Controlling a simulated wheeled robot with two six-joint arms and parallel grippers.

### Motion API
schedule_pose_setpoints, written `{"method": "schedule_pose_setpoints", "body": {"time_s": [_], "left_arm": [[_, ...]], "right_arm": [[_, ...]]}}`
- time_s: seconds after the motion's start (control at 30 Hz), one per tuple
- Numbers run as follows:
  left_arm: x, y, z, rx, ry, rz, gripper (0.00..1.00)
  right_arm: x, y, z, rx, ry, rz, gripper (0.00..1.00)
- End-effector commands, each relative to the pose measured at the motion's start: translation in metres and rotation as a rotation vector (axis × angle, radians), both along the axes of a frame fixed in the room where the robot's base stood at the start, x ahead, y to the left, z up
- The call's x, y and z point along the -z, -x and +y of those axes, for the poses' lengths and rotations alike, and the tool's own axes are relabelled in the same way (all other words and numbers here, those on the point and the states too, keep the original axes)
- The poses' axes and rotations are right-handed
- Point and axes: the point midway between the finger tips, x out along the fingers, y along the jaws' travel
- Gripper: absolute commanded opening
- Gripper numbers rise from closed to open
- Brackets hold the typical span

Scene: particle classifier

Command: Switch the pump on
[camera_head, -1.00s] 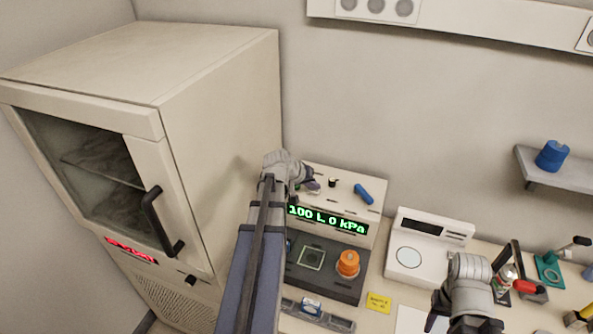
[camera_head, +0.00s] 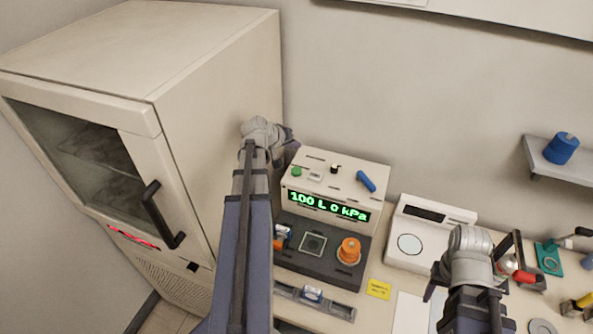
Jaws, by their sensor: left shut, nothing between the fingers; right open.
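The beige instrument box (camera_head: 365,208) has a green display (camera_head: 328,206) reading "100 L 0 kPa". On its top are a green button (camera_head: 296,172), a pale rocker-like part (camera_head: 315,177), a black knob (camera_head: 335,169) and a blue lever (camera_head: 366,181). No label I can read says which is the pump switch. My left gripper (camera_head: 288,147) is shut and empty, behind and left of the box's top, apart from the green button in the picture; its tips are partly hidden. My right gripper (camera_head: 436,287) is open in front of the white scale, largely hidden by its own wrist.
A dark base with an orange knob (camera_head: 349,250) and a square pad (camera_head: 312,243) fronts the box. The white scale (camera_head: 410,260) stands to the right. A beige cabinet (camera_head: 215,110) is close on the left. A small rail (camera_head: 340,308) lies in front, beside a yellow note (camera_head: 379,289).

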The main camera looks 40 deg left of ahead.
Motion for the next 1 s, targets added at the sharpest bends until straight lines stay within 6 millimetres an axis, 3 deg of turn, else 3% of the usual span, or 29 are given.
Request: {"method": "schedule_pose_setpoints", "body": {"time_s": [0.27, 0.7, 1.0], "left_arm": [[0.021, 0.000, 0.000, 0.000, 0.000, 0.000, 0.00], [0.079, 0.000, 0.000, 0.000, 0.000, 0.000, 0.00], [0.088, 0.000, 0.000, 0.000, 0.000, 0.000, 0.00]], "right_arm": [[0.021, 0.000, 0.000, -0.004, 0.001, 0.000, 0.50], [0.079, 0.000, 0.000, -0.013, 0.003, 0.000, 0.50], [0.088, 0.000, 0.000, -0.012, 0.003, 0.000, 0.50]]}}
